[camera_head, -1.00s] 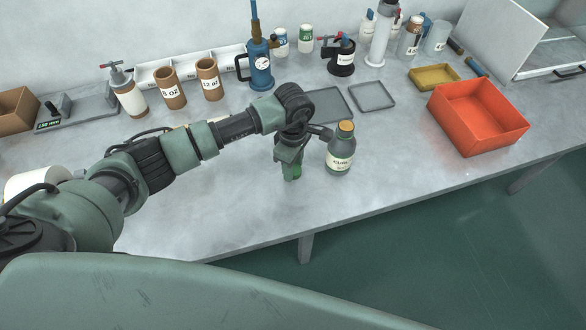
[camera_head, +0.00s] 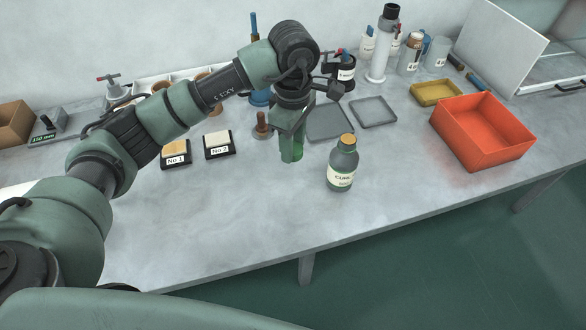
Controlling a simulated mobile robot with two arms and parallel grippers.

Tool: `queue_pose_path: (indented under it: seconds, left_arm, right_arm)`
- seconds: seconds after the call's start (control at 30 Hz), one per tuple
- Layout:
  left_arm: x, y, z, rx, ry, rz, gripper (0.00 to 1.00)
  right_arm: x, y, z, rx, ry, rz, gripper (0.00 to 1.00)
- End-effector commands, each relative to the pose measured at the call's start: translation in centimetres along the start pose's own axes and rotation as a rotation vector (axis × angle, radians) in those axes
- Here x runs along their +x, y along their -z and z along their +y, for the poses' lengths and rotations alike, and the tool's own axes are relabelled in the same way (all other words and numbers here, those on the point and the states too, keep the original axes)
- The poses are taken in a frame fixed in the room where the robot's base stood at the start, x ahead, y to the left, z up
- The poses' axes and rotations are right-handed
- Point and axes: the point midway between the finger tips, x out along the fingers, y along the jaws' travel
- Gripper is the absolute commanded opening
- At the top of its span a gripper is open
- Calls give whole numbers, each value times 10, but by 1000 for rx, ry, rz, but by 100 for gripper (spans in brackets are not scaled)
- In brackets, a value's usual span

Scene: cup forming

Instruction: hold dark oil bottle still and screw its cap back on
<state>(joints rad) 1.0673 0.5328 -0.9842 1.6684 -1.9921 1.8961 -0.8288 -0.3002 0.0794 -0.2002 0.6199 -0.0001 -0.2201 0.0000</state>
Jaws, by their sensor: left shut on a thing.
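My left gripper (camera_head: 291,128) is shut on a dark green bottle (camera_head: 291,151), whose lower part shows below the fingers. The bottle looks upright. Its top and neck are hidden by the gripper and wrist, and no cap of its own can be made out. It is above or at the bench, I cannot tell which. A grey-green bottle labelled CURE (camera_head: 343,167) with an orange-brown stopper stands upright to its right, apart from the gripper. My right gripper is not in view.
Two small dark blocks labelled No 1 (camera_head: 176,152) and No 2 (camera_head: 219,144) lie to the left. Flat grey trays (camera_head: 372,112) lie behind, an orange bin (camera_head: 482,132) to the right. The front of the bench (camera_head: 240,215) is clear.

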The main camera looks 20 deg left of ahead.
Motion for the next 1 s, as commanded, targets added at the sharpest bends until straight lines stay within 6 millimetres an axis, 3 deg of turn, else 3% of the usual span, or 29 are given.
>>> queue_pose_path:
  seconds: [0.1,0.3,0.73,0.77,0.9,1.0]
  left_arm:
    - [-24,0,1,-1,-4,1,3]
    - [-49,0,0,0,0,0,3]
    - [-55,0,0,0,1,-1,3]
    - [-55,0,0,0,1,-1,3]
    - [-53,2,-4,48,-3,2,3]
    - [-48,5,-16,181,-13,8,3]
  right_arm:
    - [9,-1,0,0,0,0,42]
    - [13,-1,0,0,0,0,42]
    - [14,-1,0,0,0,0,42]
    - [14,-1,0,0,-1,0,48]
    - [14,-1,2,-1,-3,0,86]
    - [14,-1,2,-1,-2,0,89]
